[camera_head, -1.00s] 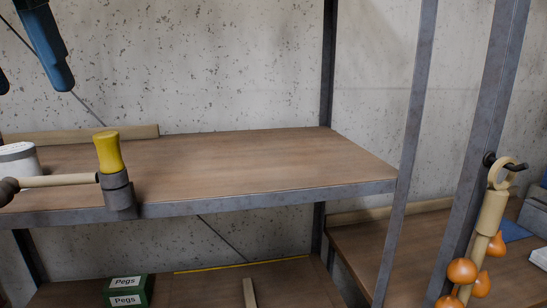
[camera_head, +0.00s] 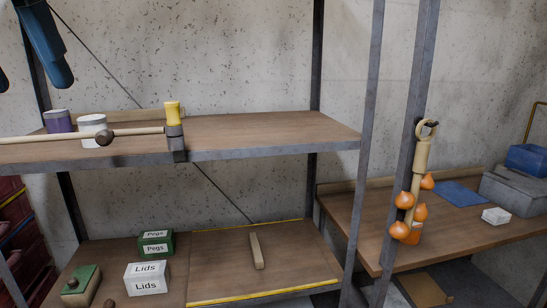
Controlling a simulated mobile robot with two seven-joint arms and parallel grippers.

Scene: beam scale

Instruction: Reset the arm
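A wooden beam (camera_head: 60,138) crosses the front edge of the upper shelf. A round dark brown knob (camera_head: 103,138) is on it. At its right end is a dark fitting with a yellow top (camera_head: 173,113), at the shelf's edge. The beam's left end is cut off by the picture. A blue part (camera_head: 45,45) at the top left, with a dark piece at the left edge, seems to be my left gripper, high above the beam and touching nothing visible. Its full opening is not clear. My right gripper is not in view.
A white container (camera_head: 92,123) and a purple one (camera_head: 58,121) stand behind the beam. The upper shelf's right side (camera_head: 265,128) is clear. Metal posts flank it. Below are green Pegs (camera_head: 155,248) and white Lids (camera_head: 148,275) boxes. A wooden rod with orange bulbs (camera_head: 418,185) hangs at right.

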